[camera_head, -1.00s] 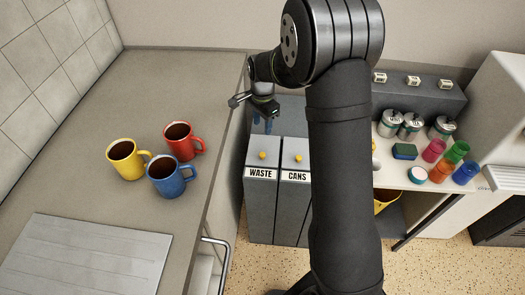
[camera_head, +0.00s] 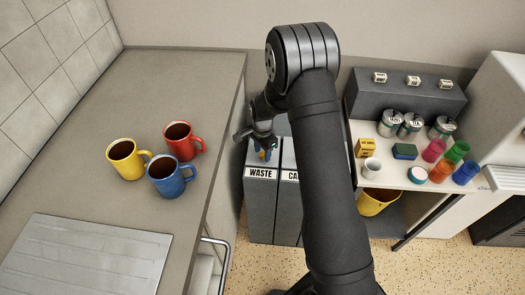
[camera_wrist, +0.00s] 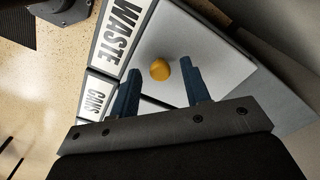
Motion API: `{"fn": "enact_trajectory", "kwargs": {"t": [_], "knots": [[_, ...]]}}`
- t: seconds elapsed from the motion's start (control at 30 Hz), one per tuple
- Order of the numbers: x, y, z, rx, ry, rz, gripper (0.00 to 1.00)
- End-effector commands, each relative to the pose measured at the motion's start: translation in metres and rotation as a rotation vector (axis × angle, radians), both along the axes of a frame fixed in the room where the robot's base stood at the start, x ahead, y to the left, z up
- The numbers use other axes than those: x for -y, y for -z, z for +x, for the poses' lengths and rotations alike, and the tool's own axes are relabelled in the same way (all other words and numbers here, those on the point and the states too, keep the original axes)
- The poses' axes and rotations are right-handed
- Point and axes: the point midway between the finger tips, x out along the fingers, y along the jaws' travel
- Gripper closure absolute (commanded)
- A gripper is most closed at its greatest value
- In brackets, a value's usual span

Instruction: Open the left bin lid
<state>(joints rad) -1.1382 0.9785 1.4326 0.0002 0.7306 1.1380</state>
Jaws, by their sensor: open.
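The left bin, labelled WASTE (camera_head: 261,174), is a grey bin with a light grey lid (camera_wrist: 195,45). A round yellow knob (camera_wrist: 160,69) stands on that lid. My gripper (camera_head: 265,154) is over the lid in the head view, and its fingers largely cover the knob there. In the wrist view my gripper (camera_wrist: 161,88) has its two blue fingers apart, with the knob just beyond and between their tips. I cannot tell if the fingertips reach down to knob height. The lid looks shut.
The CANS bin (camera_head: 290,177) stands right beside it, partly hidden by my arm. The counter (camera_head: 150,80) on the left holds yellow, red and blue mugs (camera_head: 167,177).

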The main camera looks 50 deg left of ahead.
Motion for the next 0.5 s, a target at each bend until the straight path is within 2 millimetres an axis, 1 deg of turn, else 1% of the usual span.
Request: {"fn": "enact_trajectory", "kwargs": {"t": [0.13, 0.27, 0.3, 0.33, 0.37, 0.5], "knots": [[-0.0001, -0.0002, 0.0001, 0.0, 0.0, 0.0, 0.57], [-0.0001, -0.0003, 0.0, 0.0, 0.0, 0.0, 0.83], [-0.0001, -0.0004, 0.0, 0.0, 0.0, 0.0, 0.9], [-0.0001, -0.0004, 0.0, 0.0, 0.0, 0.0, 0.96], [-0.0001, -0.0004, 0.0, 0.0, 0.0, 0.0, 1.0], [-0.0003, -0.0005, 0.0003, 0.0, 0.0, 0.0, 1.0]]}}
